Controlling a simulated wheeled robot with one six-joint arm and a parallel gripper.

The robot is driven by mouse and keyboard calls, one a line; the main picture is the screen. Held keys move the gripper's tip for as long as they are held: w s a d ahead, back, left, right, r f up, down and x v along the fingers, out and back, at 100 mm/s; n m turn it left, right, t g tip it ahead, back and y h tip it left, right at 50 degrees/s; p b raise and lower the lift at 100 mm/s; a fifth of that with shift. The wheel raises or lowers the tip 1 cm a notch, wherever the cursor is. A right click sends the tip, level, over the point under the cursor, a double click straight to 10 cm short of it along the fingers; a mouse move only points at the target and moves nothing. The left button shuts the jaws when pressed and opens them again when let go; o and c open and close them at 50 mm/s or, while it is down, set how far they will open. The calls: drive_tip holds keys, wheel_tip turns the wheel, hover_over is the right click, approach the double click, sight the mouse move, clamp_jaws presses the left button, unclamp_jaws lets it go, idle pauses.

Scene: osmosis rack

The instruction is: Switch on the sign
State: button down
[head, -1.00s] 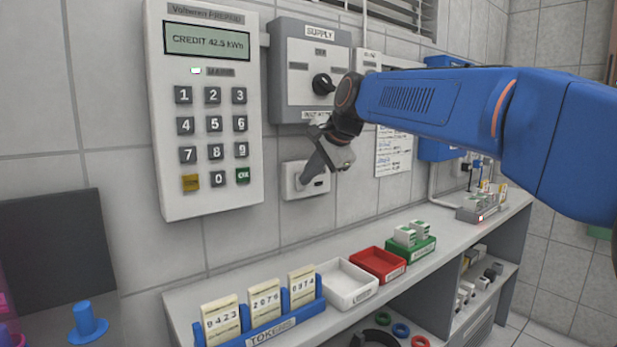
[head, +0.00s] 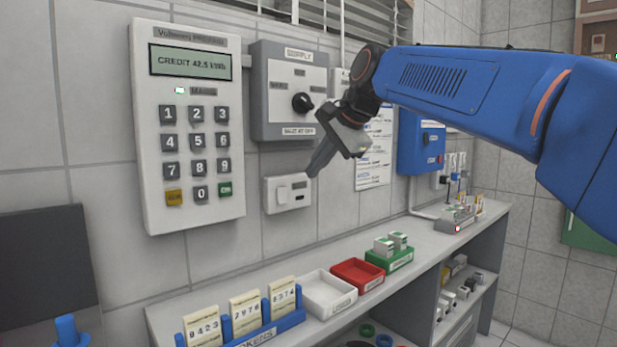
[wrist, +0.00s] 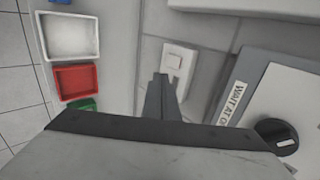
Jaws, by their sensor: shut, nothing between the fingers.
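A small white switch plate (head: 272,207) with a light rocker and a dark slot is on the tiled wall, below the grey supply box. It also shows in the wrist view (wrist: 181,50), just beyond my fingertips. My gripper (head: 313,173) is shut and empty, pointing down and left. Its tips are at the plate's upper right edge; I cannot tell whether they touch it. The rocker is uncovered in the head view. In the wrist view my shut fingers (wrist: 161,80) overlap the plate's lower left part. No sign can be made out for certain.
The supply box (head: 262,125) with a black knob (head: 302,103) is close above my gripper. A keypad meter (head: 150,135) hangs left. Below runs a shelf (head: 240,288) with token cards, a white tray (head: 343,303), a red tray (head: 371,287) and a green tray (head: 402,260).

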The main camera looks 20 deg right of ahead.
drive_tip(key=shift+s+r, duration=0.2)
drive_tip(key=shift+s+d+f, duration=0.15)
drive_tip(key=shift+d+f, duration=0.05)
drive_tip(key=shift+f, duration=0.45)
approach(284, 203)
wheel_tip(284, 203, down, 4)
drive_tip(key=w, duration=0.2)
drive_tip(key=shift+w+a+f, duration=0.1)
drive_tip(key=shift+w+a, duration=0.6)
